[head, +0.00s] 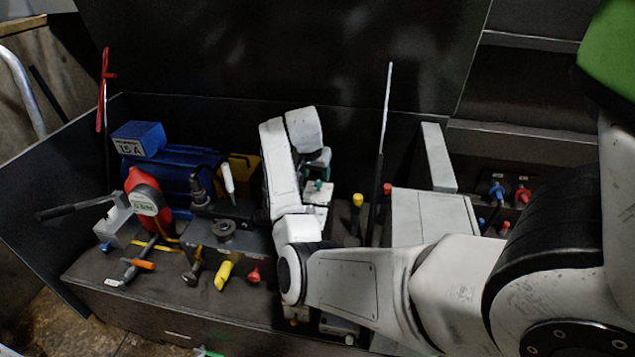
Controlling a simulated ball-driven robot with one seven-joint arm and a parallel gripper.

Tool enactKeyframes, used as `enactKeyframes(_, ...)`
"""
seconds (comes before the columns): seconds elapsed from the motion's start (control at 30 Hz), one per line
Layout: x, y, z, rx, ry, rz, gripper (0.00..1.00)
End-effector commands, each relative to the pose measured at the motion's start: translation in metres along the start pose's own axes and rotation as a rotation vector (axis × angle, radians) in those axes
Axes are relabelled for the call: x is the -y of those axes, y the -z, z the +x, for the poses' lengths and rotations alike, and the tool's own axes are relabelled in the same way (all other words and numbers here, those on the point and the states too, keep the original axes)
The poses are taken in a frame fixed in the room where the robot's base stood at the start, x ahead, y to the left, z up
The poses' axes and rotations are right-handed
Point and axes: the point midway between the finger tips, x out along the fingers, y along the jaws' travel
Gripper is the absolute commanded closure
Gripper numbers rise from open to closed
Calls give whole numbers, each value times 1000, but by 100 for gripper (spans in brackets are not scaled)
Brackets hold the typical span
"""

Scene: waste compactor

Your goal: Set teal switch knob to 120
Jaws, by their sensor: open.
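A small teal part (318,185), which looks like the teal switch knob, shows on a light panel (318,194) near the middle of the head view. My gripper (318,168) is open and sits right over it, pointing down. The fingertips are small and dark here, and I cannot tell whether they touch the knob or stand just around it. The knob's pointer and any scale marks are too small or hidden to read. My forearm covers part of the deck to the left and in front of the panel.
Right of the knob stand a yellow-topped knob (357,201), a tall lever (386,110) and a grey box (432,216). A dark wall (280,50) closes the back.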

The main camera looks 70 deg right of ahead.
Motion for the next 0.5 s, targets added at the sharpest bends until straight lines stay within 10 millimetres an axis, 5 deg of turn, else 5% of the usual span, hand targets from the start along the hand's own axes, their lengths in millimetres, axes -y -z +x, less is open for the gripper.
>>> enactKeyframes(0.2, 0, 0, 34, 0, 1, -1, 46)
enactKeyframes(0.5, 0, 0, 46, -1, 2, 0, 46)
